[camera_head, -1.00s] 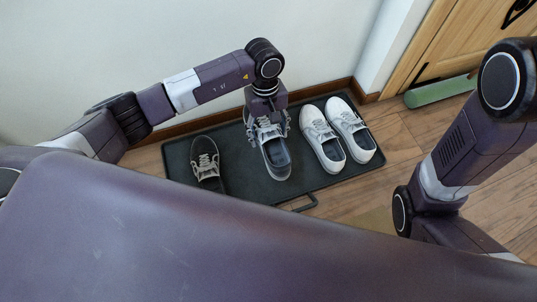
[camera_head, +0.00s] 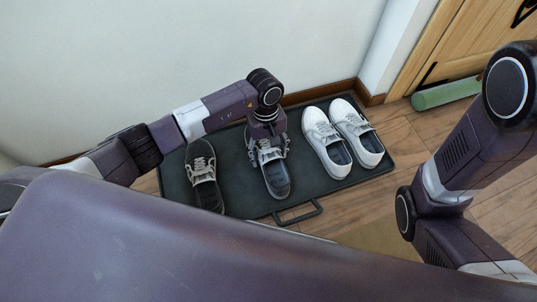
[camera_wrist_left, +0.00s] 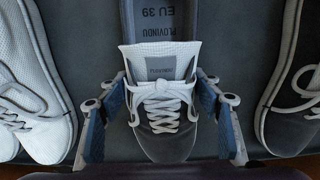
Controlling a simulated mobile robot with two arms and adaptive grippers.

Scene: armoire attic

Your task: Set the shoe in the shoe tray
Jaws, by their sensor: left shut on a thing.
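A grey lace-up shoe (camera_head: 276,180) is in the jaws of my left gripper (camera_head: 267,150), heel towards me. It is over the dark shoe tray (camera_head: 241,202), between a matching dark shoe and a white pair; I cannot tell whether its sole touches the tray. In the left wrist view the gripper's blue pads (camera_wrist_left: 158,125) stand on both sides of the laced front of this shoe (camera_wrist_left: 165,146). The matching shoe (camera_head: 203,168) sits on the tray's left side. It also shows at the right of the left wrist view (camera_wrist_left: 290,122). My right gripper is out of view.
Two white shoes (camera_head: 326,143) (camera_head: 357,134) stand on the tray's right part. The tray has a handle (camera_head: 300,212) on its near side. A wall is behind it. A green roll (camera_head: 446,94) lies by the wooden door (camera_head: 448,50) at the right.

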